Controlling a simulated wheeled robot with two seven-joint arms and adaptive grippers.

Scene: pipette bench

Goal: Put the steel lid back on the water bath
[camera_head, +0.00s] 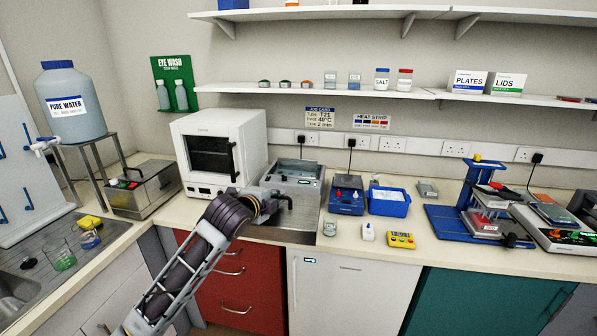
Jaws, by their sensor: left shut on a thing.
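The water bath (300,167) appears to be the grey box with a small lit display, at the back of the bench right of the white oven. A flat grey-brown steel surface (300,222), seemingly the steel lid, lies in front of it near the bench's front edge. My left gripper (286,203) is over this surface, in front of the bath, and is shut on what seems to be the lid's handle. My arm covers part of the lid's left side. I cannot tell whether the lid touches the bench. My right gripper is not in view.
The white oven (222,150) stands close on the left. A blue device (346,196) and a blue tray (388,204) stand close on the right.

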